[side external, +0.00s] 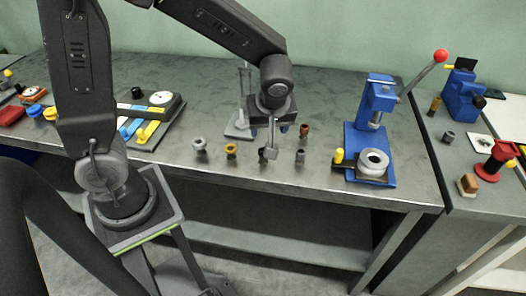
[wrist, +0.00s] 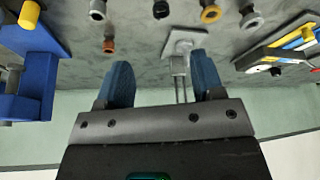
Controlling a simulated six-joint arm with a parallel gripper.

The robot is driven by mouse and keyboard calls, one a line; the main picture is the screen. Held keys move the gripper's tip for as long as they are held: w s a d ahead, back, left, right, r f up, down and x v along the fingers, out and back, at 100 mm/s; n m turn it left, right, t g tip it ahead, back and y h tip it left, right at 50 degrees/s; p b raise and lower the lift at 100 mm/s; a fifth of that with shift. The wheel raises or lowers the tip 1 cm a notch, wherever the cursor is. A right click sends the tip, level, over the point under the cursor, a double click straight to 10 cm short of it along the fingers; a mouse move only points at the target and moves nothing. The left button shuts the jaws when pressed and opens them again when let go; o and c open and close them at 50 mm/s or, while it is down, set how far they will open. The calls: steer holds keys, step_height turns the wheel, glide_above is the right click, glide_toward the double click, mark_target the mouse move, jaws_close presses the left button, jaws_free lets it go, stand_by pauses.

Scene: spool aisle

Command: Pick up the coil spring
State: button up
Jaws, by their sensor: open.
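I cannot tell for sure which small part is the coil spring; several short round parts stand apart on the bench. In the side view they are a light grey one (side external: 199,147), a yellow one (side external: 231,151), a dark one (side external: 262,156), a grey one (side external: 300,157) and a copper-coloured one (side external: 304,131). The wrist view shows the copper one (wrist: 108,45), dark one (wrist: 160,9) and yellow one (wrist: 210,13) too. My gripper (side external: 268,130) is above the bench near them, its blue fingers apart. In the wrist view the space between the fingertips (wrist: 162,77) holds no part.
A grey stand (side external: 238,130) with thin posts is just left of my gripper. A blue press (side external: 371,135) with a red-knobbed lever and a grey ring at its base stands to the right. A gauge board (side external: 150,115) lies left. The front bench edge is clear.

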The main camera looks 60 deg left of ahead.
steer(key=x, duration=1.3)
steer(key=shift+a+f, duration=0.25)
steer(key=shift+c, duration=0.3)
steer(key=c, duration=0.9)
